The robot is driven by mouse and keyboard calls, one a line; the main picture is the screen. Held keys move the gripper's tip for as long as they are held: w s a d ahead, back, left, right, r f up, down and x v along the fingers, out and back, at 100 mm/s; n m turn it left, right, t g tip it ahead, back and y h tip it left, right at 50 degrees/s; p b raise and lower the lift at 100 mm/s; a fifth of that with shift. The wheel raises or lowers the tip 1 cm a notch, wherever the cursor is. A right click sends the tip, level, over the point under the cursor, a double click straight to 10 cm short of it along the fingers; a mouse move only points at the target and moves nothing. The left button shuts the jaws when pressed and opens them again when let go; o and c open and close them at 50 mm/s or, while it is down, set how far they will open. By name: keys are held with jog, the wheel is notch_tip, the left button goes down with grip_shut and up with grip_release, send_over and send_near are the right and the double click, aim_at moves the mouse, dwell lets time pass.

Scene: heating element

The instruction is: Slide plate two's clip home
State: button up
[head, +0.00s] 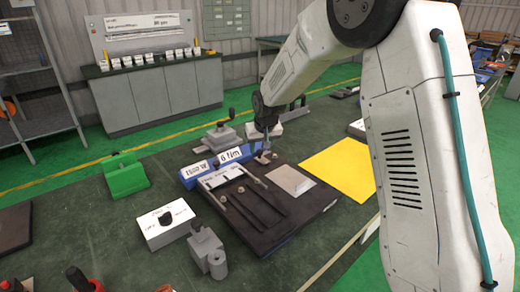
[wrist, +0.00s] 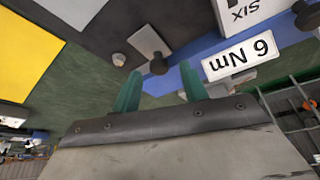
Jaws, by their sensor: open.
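A dark board (head: 262,236) lies on the green bench and carries dark bars, small studs and a pale grey plate (head: 292,180). At its back edge, a small metal tab (head: 263,159) lies below my gripper (head: 266,148). In the wrist view, my gripper (wrist: 160,80) has two teal fingers apart with nothing held between them. A metal tab (wrist: 146,40) with a dark round knob (wrist: 158,66) shows just beyond the gap, apparently the clip. A round stud (wrist: 119,59) is beside it. I cannot read which plate is number two.
Blue blocks with white labels (head: 229,156), one reading 6 Nm, stand close behind the board. A yellow sheet (head: 340,167) lies to its right. A white box (head: 164,223), grey fixture (head: 207,250) and green block (head: 125,177) stand left. Bench between them is clear.

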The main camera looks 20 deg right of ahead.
jog(key=shift+x, duration=0.75)
grip_shut()
jog(key=shift+s+d, duration=0.35)
jog(key=shift+s, duration=0.5)
jog(key=shift+s+d, duration=0.35)
jog(key=shift+s, duration=0.5)
jog(key=shift+s+d, duration=0.35)
jog(key=shift+s, duration=0.5)
grip_release()
